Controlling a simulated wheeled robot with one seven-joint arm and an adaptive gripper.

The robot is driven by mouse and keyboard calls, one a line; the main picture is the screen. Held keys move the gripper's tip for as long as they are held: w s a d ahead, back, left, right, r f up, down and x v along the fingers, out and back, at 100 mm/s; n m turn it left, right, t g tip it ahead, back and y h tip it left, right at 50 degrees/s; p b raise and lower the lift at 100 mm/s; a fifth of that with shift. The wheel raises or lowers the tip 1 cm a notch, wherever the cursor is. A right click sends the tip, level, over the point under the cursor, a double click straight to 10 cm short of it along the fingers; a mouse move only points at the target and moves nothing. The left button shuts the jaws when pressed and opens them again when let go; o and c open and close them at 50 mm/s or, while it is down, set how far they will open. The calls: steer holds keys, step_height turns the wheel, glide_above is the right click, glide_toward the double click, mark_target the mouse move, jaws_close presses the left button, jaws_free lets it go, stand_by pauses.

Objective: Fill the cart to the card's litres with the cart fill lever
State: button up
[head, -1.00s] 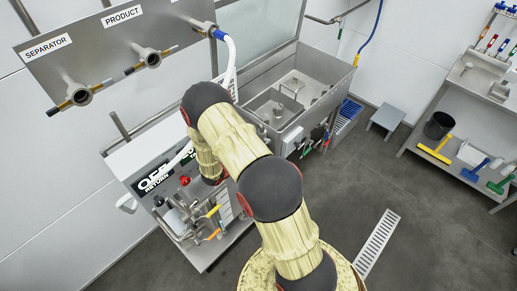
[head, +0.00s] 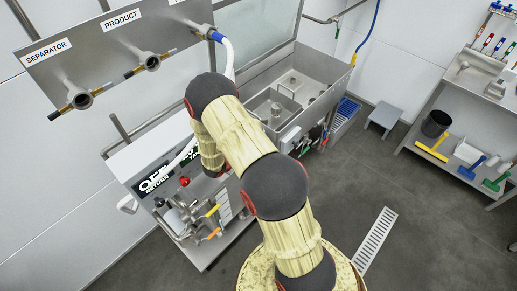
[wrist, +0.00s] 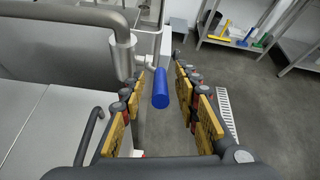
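In the wrist view my gripper (wrist: 162,82) is open. Its two yellow-padded fingers stand on either side of a blue cylindrical grip (wrist: 161,88), with nothing visibly clamped. The blue grip hangs on a metal lever beside a vertical steel pipe fitting (wrist: 123,50). I cannot tell whether this is the cart fill lever, as no label on it is readable. In the head view my arm hides my gripper and the blue grip. A steel cart (head: 215,250) with yellow and orange levers (head: 213,211) stands at the left. I cannot make out the card with the litres.
A steel panel (head: 100,55) with SEPARATOR and PRODUCT pipe ends is on the left. An open steel tank (head: 330,75) lies behind my arm. A shelf (head: 420,145) with brushes and a black bucket is at the right. The floor by the drain grate (head: 376,243) is clear.

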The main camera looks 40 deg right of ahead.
steer(key=shift+a, duration=0.15)
steer(key=v, duration=1.1)
steer(key=shift+a+r, duration=0.2)
steer(key=shift+a, duration=0.1)
stand_by(6.5)
